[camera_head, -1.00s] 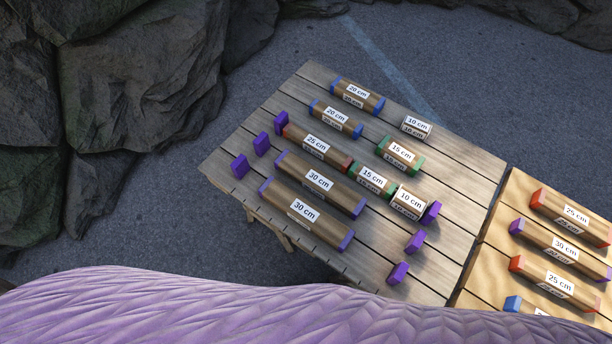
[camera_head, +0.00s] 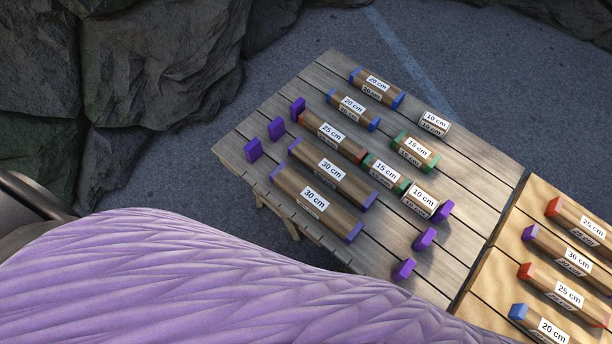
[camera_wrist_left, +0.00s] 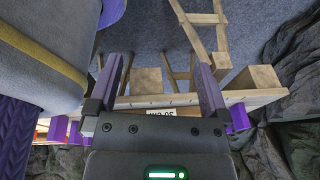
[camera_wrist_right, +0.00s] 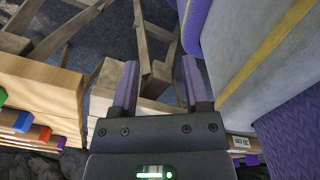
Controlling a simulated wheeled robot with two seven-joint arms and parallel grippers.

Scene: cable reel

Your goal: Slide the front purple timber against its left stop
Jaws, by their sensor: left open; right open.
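The front purple timber (camera_head: 315,203), labelled 30 cm with purple ends, lies nearest me on the grey plank table in the head view. Its left stop (camera_head: 252,149) is a small purple block up and left of it, with a gap of bare plank between them. The left wrist view shows my left gripper (camera_wrist_left: 162,78) open and empty, with table wood and part of an upside-down label (camera_wrist_left: 165,112) beyond it. My right gripper (camera_wrist_right: 160,80) is open and empty in the right wrist view. Neither gripper shows in the head view.
Another purple-ended 30 cm timber (camera_head: 332,170) lies just behind. More purple stops stand at the left and right (camera_head: 403,269). A lighter table (camera_head: 512,245) with several timbers adjoins at right.

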